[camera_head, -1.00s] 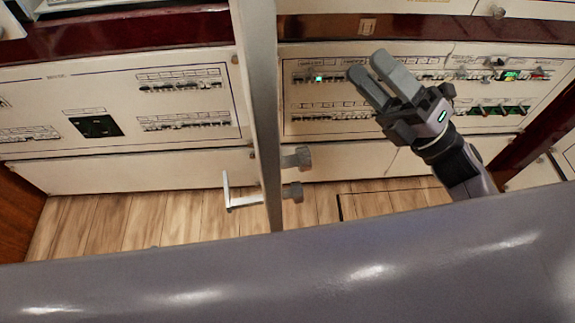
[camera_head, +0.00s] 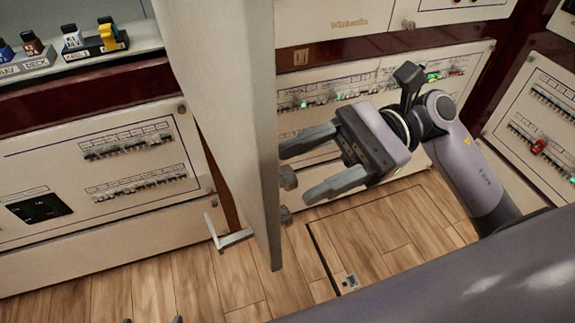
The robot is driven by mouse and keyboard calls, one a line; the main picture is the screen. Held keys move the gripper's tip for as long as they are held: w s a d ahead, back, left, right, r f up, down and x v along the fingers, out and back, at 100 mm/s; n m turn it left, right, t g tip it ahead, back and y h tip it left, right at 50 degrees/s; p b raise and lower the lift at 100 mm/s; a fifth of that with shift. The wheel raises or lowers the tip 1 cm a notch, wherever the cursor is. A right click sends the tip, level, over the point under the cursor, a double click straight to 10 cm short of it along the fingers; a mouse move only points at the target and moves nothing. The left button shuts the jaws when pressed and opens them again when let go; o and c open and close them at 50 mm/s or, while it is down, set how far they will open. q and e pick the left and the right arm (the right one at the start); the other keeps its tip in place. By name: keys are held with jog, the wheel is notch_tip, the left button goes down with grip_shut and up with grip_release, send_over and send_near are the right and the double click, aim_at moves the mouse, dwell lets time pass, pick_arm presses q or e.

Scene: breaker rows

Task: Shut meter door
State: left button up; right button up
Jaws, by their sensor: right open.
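The meter door (camera_head: 215,90) is a tall pale panel that stands open, swung out from the cabinet and seen nearly edge-on. A white bracket-like handle (camera_head: 232,238) is on its left side near the bottom. Dark latch knobs (camera_head: 288,178) show at its right side. My right gripper (camera_head: 307,168) is open and empty, with its fingers pointing left at the door's right side, close to the knobs. I cannot tell whether a fingertip touches the door. My left gripper is not clearly in view.
Breaker panels (camera_head: 135,160) stand left of the door, and another breaker panel (camera_head: 345,80) lies behind my right gripper. A side panel with a red switch (camera_head: 538,147) is at the right. Labelled small items (camera_head: 105,35) sit on a ledge at upper left. The wooden floor (camera_head: 380,235) is clear.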

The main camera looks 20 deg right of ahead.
aim_at(293, 175)
jog(key=shift+s+a+p, duration=0.15)
jog(key=shift+a+p, duration=0.05)
jog(key=shift+a, duration=0.65)
jog(key=shift+s+a+p, duration=0.15)
jog(key=shift+a, duration=0.65)
grip_shut()
jog(key=shift+a, duration=0.1)
